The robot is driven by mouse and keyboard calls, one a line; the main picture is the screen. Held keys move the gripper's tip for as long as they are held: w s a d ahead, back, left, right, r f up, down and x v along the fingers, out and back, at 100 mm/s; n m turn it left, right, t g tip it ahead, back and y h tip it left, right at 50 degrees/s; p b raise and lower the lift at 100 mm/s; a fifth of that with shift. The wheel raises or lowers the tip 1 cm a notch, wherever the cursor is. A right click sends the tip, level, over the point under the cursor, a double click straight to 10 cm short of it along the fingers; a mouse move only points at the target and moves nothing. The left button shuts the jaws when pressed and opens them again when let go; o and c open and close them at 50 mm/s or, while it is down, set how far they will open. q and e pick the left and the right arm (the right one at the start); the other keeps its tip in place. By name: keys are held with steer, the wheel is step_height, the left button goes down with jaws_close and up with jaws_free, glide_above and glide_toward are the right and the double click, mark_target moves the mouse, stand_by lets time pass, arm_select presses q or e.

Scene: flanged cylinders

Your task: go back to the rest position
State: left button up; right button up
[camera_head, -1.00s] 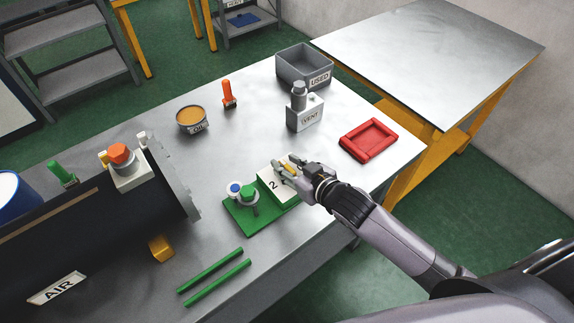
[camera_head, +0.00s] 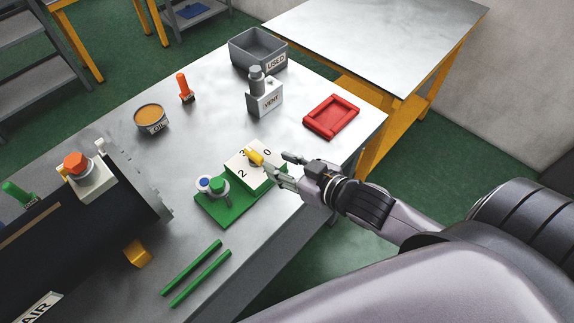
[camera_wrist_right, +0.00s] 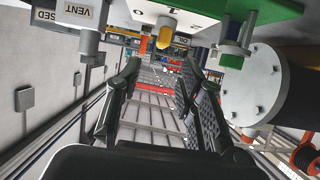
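My right gripper (camera_head: 280,168) is open and empty, just right of a white dial block marked 2, 3 and 0 (camera_head: 243,176). The yellow knob (camera_head: 255,157) on the block stands clear of the fingers. In the right wrist view the two fingers (camera_wrist_right: 162,62) are well apart with nothing between them. The yellow knob also shows there (camera_wrist_right: 165,38), beyond the fingertips. The block sits on a green base (camera_head: 222,209) with a blue and a green button beside it. My left gripper is in neither view.
A red tray (camera_head: 331,117), a grey VENT block (camera_head: 264,102) and a USED bin (camera_head: 258,50) stand farther back. The OIL tin (camera_head: 152,118), an orange-handled piece (camera_head: 185,88), green rods (camera_head: 195,273) and a black AIR tank (camera_head: 90,235) are leftward.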

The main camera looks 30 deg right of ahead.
steer(key=shift+s+d+r, duration=0.2)
steer(key=shift+s+r, duration=0.1)
steer(key=shift+s, duration=0.3)
steer(key=s+d+f+m+g+h, duration=0.1)
steer(key=s+f+g+h, duration=0.1)
steer(key=s+f+g, duration=0.4)
steer(key=s+d+f+m+g+h, duration=0.1)
steer(key=s+f+g+h, duration=0.2)
steer(key=s, duration=0.6)
step_height(320, 180, down, 30)
steer(key=s+g, duration=0.1)
steer(key=s, duration=0.1)
steer(key=s+d+f+g+b, duration=0.1)
steer(key=s+d+f, duration=0.1)
steer(key=s+f, duration=1.3)
steer(key=shift+s+d+g, duration=0.3)
steer(key=shift+s, duration=0.05)
